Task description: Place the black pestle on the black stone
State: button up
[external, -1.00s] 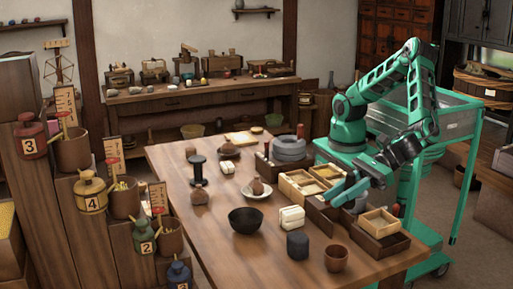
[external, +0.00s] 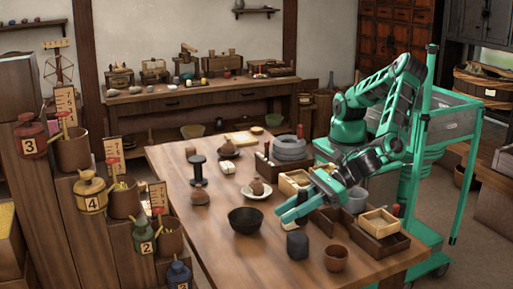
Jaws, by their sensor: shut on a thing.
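A black spool-shaped piece (external: 197,170), which may be the black pestle, stands upright on the left part of the big table. A dark faceted block (external: 297,245), which may be the black stone, stands near the table's front edge with a bare top. My gripper (external: 287,210) is low over the table just behind and above that block. Its teal fingers are shut and cover the spot of the small pale block. That block seems to be between them, but the fingers hide most of what they hold.
A black bowl (external: 244,220) stands left of my gripper and a brown cup (external: 336,257) stands to the right of the dark block. Wooden trays (external: 378,222) lie under and beside my arm. Grey round stones (external: 290,148) sit farther back. The left front of the table is clear.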

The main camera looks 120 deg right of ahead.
jog(key=shift+w+d+f, duration=0.1)
jog(key=shift+w+f, duration=0.05)
jog(key=shift+f, duration=0.95)
jog(key=shift+w+d+f, duration=0.1)
jog(key=shift+f, duration=1)
jog(key=o, duration=1.1)
jog(key=shift+a, duration=0.1)
jog(key=v, duration=1.2)
